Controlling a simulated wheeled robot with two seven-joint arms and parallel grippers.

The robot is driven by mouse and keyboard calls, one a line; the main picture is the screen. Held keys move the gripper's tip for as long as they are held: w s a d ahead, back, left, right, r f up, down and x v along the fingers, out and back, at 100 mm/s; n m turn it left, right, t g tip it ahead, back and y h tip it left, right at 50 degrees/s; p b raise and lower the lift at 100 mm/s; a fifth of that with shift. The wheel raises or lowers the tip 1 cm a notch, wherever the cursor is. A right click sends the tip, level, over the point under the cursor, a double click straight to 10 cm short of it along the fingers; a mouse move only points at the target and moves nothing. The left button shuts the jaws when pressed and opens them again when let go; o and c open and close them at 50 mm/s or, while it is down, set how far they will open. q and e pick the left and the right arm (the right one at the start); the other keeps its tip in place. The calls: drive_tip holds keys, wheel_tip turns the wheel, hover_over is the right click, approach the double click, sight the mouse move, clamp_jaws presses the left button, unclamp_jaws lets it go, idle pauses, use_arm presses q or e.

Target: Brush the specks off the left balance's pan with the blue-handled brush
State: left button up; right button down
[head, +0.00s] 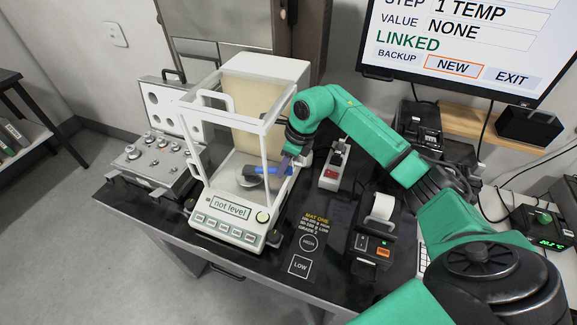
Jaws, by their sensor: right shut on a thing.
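The balance (229,209) is white with a clear draft shield, and its display reads "not level". Its small round pan (247,181) shows inside the chamber, partly hidden. My right gripper (284,167) is at the right side of the chamber, shut on the blue-handled brush (268,170). The blue handle lies roughly level, pointing left over the pan area; I cannot tell whether the bristles touch the pan. Specks are too small to make out. My left gripper is not in view.
An open weight case (151,168) with several metal weights stands left of the balance. Right of it are a small device with a red switch (331,174) and a printer (376,229). A mat with printed labels (308,243) lies in front. A large screen (458,48) hangs behind.

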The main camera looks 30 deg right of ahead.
drive_tip(key=shift+w+a, duration=0.45)
drive_tip(key=shift+d, duration=0.1)
drive_tip(key=shift+s+d+b, duration=0.5)
drive_tip(key=shift+s+d, duration=0.85)
drive_tip(key=shift+s, duration=0.05)
drive_tip(key=shift+w+a, duration=1.4)
drive_tip(key=shift+a, duration=0.05)
drive_tip(key=shift+s+d+b, duration=0.35)
drive_tip(key=shift+s+d, duration=1)
drive_tip(key=shift+d, duration=0.1)
